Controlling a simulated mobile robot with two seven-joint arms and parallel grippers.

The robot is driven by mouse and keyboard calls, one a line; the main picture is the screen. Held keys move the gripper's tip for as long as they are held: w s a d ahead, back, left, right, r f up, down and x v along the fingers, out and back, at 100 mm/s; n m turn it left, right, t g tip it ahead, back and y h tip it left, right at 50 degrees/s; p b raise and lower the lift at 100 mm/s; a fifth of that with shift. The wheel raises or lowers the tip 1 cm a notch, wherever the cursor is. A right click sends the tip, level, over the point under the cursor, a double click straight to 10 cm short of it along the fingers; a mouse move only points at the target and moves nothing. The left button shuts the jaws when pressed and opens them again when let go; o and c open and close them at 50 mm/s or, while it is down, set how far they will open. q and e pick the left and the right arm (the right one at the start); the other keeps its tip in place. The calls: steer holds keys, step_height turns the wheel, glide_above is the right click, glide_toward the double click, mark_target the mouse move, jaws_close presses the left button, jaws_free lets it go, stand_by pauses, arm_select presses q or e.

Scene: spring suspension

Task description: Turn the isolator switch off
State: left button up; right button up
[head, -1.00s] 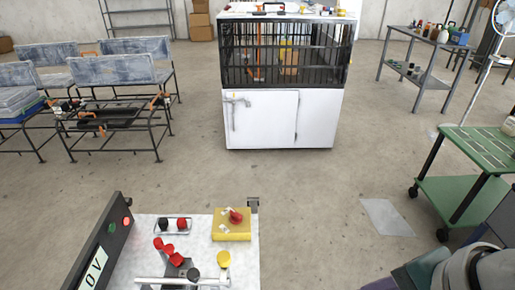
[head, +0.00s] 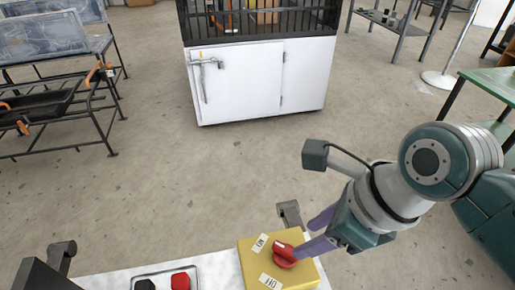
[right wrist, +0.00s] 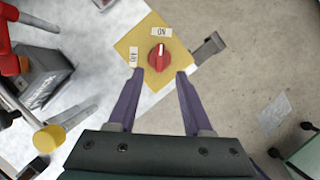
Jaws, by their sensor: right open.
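The isolator switch is a yellow box (head: 250,262) with a red round knob (head: 284,255) on top, at the bottom of the head view. An ON label (head: 261,243) and an OFF label (head: 271,282) lie beside the knob. In the right wrist view the red knob (right wrist: 159,57) has a pale mark pointing toward the ON label (right wrist: 161,31). My right gripper (right wrist: 159,74) is open, its purple fingers on either side of the knob's near side. In the head view the right gripper (head: 306,238) reaches in from the right at the knob. My left gripper is not in view.
The switch sits on a white bench top (head: 216,272). Black and red buttons (head: 180,281) stand left of it. In the right wrist view a yellow cap (right wrist: 50,138) and red parts lie at the left. A white cabinet (head: 255,85) stands beyond open floor.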

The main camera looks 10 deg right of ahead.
mark_target(288, 249)
steer(key=b+x, duration=0.3)
steer(key=x, duration=0.3)
steer(key=shift+f, duration=0.35)
steer(key=shift+w+a+f+b, duration=0.2)
steer(key=shift+f+b, duration=0.1)
steer(key=shift+f, duration=0.2)
jaws_close()
